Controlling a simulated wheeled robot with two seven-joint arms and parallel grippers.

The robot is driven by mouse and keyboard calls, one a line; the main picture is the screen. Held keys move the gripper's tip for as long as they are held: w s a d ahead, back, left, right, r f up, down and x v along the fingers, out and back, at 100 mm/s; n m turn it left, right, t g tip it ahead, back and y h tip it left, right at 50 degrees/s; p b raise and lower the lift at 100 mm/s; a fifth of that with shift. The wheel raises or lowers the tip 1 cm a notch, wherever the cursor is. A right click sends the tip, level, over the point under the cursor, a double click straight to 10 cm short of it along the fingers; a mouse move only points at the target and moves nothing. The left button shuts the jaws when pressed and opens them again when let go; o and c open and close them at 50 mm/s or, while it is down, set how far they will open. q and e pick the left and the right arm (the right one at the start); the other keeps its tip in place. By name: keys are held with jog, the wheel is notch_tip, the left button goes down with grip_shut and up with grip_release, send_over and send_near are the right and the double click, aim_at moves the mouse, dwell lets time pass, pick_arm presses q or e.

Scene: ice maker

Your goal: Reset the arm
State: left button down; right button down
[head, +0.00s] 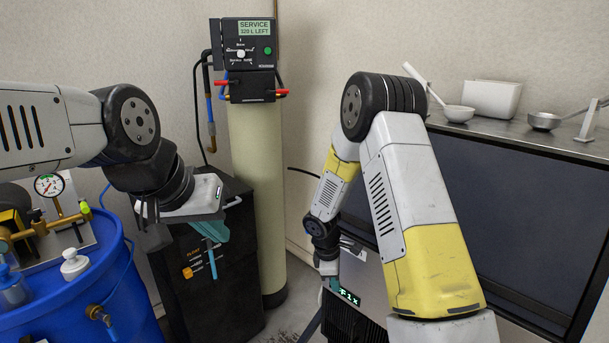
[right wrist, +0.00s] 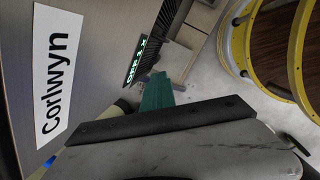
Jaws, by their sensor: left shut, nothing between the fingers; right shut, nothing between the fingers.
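My left arm comes in from the left in the head view. Its gripper (head: 211,232) has teal fingers, is shut and empty, and appears in front of the black cabinet (head: 190,285). My right arm reaches down in front of the ice maker (head: 450,200). Its gripper (head: 332,284) is mostly hidden beside the ice maker's small green display (head: 348,296). In the right wrist view its teal fingers (right wrist: 157,92) are shut together with nothing between them, below the lit display (right wrist: 137,58) in the picture. I cannot tell whether they touch the machine.
A blue barrel (head: 75,290) with a gauge and fittings stands at the left. A cream tank (head: 258,170) with a black control head (head: 248,58) stands behind the cabinet. A scoop (head: 457,113), a white bin (head: 492,98) and a ladle (head: 545,121) rest on the steel top.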

jog(key=s+d+r+m+t+y, duration=0.1)
jog(key=s+d+r+m, duration=0.15)
jog(key=r, duration=0.55)
jog(key=s+d+r+m, duration=0.1)
jog(key=s+r+m, duration=0.2)
jog(key=r, duration=0.5)
jog(key=s+d+r+m+t+y, duration=0.1)
jog(key=s+d+r+m, duration=0.15)
jog(key=r, duration=0.55)
jog(key=s+r+m+t+y, duration=0.1)
jog(key=s+r+m, duration=0.3)
jog(key=s, duration=0.3)
jog(key=s+a+r+m+t+y, duration=0.1)
jog(key=s+r+m, duration=0.2)
jog(key=s+r, duration=0.4)
jog(key=shift+s+m+t, duration=0.4)
jog(key=shift+s, duration=0.35)
